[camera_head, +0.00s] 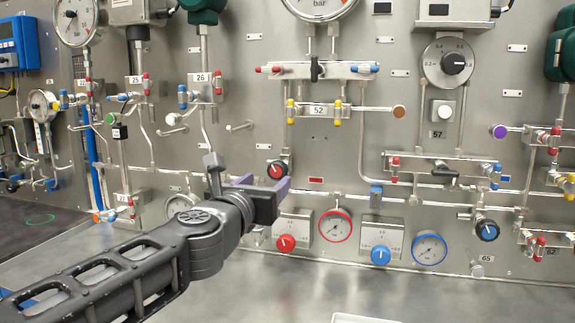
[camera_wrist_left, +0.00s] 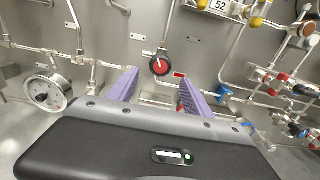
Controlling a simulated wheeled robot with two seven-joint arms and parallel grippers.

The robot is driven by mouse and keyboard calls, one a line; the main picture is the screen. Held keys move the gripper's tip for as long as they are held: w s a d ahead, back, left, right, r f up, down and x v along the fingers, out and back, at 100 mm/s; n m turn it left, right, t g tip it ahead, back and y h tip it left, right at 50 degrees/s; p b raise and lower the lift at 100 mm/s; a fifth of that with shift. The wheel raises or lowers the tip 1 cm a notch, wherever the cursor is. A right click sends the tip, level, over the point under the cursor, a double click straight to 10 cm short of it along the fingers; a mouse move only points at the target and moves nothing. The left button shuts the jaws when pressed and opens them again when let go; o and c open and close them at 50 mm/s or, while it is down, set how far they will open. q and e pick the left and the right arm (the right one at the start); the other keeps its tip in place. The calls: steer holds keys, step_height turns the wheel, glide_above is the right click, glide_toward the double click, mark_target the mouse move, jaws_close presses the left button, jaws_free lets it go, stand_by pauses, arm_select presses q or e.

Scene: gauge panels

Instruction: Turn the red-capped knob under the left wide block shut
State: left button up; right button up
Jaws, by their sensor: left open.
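The red-capped knob (camera_head: 277,170) is a round black knob with a red face and a white pointer mark. It sits on the pipe below the left wide block (camera_head: 290,71), which has red and blue ends. My left gripper (camera_head: 264,184) has two purple fingers, open and empty, pointing at the panel close to the knob. In the left wrist view the knob (camera_wrist_left: 160,65) appears just beyond the gap between the fingertips (camera_wrist_left: 158,80). The white mark runs roughly up and down there. I cannot tell the exact distance to the knob. My right gripper is not in view.
A small red plate (camera_head: 316,180) is right of the knob. Below are a red dial knob (camera_head: 286,243), a red-rimmed gauge (camera_head: 335,226) and a blue dial knob (camera_head: 381,255). Block 52 (camera_head: 318,110) and pipes stick out above. The metal counter (camera_head: 300,290) in front is largely clear.

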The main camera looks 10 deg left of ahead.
mark_target(276, 173)
arm_select(q)
steer(key=shift+w+r, duration=0.1)
steer(key=shift+w, duration=0.05)
steer(key=shift+w+d+p, duration=0.15)
steer(key=shift+w+p, duration=0.2)
steer(key=shift+w, duration=1.6)
steer(key=shift+w+d+p, duration=0.15)
steer(key=shift+w+p, duration=0.2)
steer(key=shift+w, duration=1.6)
steer(key=shift+c, duration=0.5)
jaws_close()
